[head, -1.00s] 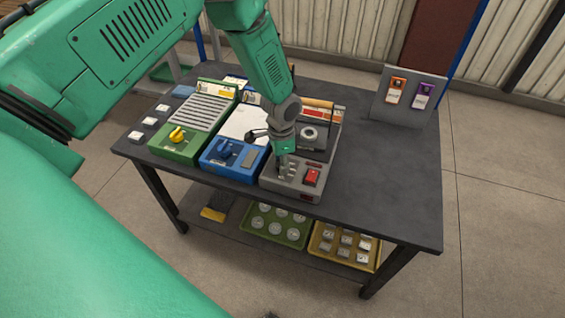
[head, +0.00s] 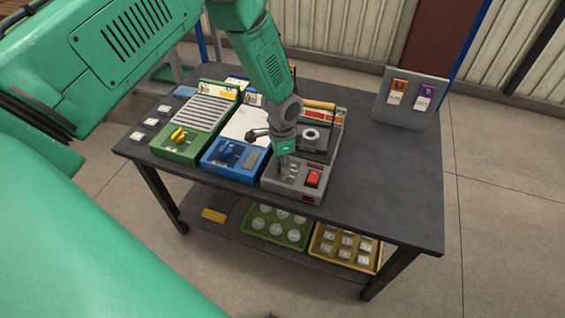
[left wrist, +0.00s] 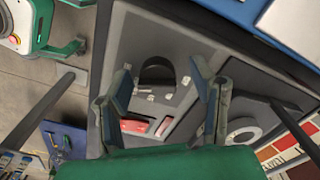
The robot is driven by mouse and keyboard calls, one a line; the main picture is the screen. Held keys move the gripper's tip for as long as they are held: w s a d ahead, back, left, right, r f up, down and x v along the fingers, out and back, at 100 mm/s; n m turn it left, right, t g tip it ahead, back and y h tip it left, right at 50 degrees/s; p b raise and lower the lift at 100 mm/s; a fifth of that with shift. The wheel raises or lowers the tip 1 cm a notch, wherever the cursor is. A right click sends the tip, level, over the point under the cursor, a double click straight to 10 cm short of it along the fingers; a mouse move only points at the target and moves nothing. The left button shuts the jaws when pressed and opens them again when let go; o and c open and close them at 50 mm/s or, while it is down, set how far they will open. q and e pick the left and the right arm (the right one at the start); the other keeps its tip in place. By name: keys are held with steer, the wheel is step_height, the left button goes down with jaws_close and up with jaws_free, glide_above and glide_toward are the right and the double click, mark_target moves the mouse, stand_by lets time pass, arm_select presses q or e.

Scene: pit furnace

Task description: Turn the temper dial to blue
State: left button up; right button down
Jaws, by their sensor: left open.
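My left gripper (head: 285,175) points down over this unit. In the left wrist view its two fingers (left wrist: 163,88) are apart on either side of the knob; I cannot tell whether they touch it. The dial's setting and colour marks are not readable. My right gripper is not in view.
A blue unit (head: 226,172) and a green unit with a yellow knob (head: 179,134) stand to the left. A grey pot-like part (head: 311,136) is behind. A stand with orange and purple tags (head: 401,112) is at the back right. The table's right side is clear.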

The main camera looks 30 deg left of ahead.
arm_select(q)
step_height(320, 180, up, 12)
stand_by(0.4)
steer(key=shift+f, duration=0.1)
stand_by(0.3)
